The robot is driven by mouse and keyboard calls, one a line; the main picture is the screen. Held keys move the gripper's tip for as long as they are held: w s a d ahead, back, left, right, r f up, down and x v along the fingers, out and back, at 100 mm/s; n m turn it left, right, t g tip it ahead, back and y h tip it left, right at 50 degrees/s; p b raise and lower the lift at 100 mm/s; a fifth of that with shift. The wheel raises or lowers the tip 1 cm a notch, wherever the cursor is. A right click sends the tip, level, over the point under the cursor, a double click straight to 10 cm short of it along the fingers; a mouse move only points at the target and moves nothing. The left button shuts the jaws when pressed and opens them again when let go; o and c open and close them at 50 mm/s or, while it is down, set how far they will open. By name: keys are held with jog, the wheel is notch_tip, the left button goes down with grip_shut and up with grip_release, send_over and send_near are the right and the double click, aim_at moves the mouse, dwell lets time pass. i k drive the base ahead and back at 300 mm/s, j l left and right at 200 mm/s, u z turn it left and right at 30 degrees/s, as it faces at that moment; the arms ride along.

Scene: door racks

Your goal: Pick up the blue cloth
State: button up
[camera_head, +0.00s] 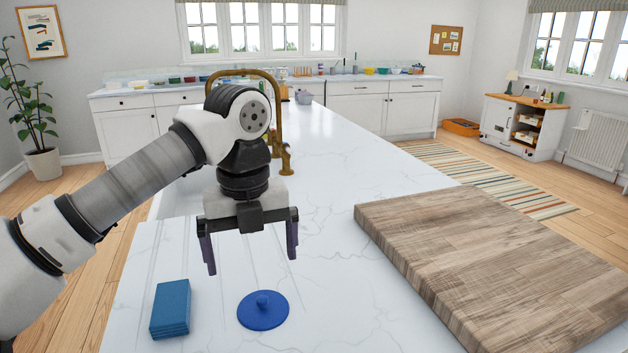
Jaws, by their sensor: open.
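The blue cloth (171,307) is a folded, layered teal-blue stack. It lies on the white marble counter at the lower left of the head view. My gripper (252,268) hangs above the counter with its two dark fingers apart and nothing between them. It points down and is to the right of the cloth, apart from it. Nothing hides the cloth.
A round blue lid with a knob (263,309) lies on the counter (330,265) just right of the cloth. A thick wooden board (490,260) covers the right side. A brass tap (280,130) and sink are behind my arm.

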aim_at(171, 311)
jog(key=k, duration=0.9)
